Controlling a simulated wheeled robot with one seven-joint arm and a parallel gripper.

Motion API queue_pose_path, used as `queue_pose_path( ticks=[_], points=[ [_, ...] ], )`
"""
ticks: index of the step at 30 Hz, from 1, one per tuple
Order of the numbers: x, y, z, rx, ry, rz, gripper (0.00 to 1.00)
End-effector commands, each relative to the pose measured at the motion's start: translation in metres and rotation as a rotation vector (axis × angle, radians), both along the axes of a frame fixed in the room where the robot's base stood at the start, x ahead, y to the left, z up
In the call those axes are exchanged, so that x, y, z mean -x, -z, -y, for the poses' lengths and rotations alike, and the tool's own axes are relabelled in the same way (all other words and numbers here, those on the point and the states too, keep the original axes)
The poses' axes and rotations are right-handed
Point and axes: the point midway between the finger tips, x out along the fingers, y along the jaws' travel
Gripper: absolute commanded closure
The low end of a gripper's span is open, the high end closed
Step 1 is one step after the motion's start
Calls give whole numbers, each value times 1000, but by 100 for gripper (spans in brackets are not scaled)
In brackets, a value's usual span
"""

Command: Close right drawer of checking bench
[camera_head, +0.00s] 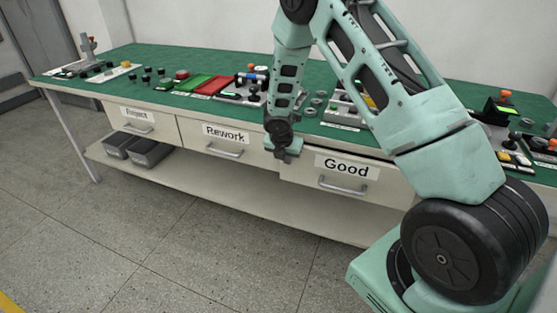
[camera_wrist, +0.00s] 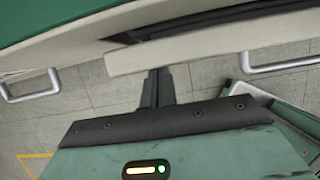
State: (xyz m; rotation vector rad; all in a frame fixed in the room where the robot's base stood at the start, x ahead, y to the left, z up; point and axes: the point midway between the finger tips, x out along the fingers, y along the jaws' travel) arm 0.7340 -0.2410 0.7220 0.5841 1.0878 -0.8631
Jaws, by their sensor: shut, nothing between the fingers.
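The checking bench (camera_head: 150,55) has a green top and three labelled drawers. The right drawer (camera_head: 309,185), labelled "Good", stands slightly out, with a dark gap above its front. Its front panel (camera_wrist: 215,42) and the gap behind it also show in the wrist view. The right drawer's handle (camera_head: 343,187) is at the right in the wrist view (camera_wrist: 283,66). My gripper (camera_head: 287,153) is at the upper left corner of this drawer front. In the wrist view my gripper (camera_wrist: 158,88) is shut and empty at the front panel's edge; contact is unclear.
The "Rework" drawer (camera_head: 197,131) and "Reject" drawer (camera_head: 158,123) to the left look closed. Grey bins (camera_head: 150,153) sit on the lower shelf (camera_head: 230,190). Red and green trays and several parts lie on the bench top. The floor in front is clear.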

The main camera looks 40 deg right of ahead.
Motion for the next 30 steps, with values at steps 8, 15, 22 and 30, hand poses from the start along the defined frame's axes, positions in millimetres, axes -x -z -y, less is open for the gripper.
queue_pose_path(
  ticks=[8, 15, 22, 30],
  points=[
    [-17, -2, 26, 0, 1, 0, 100],
    [-21, 0, 32, 1, 0, 2, 100],
    [-22, -1, 34, 5, 2, 4, 100],
    [-23, -1, 26, 5, 3, 3, 100]
  ],
)
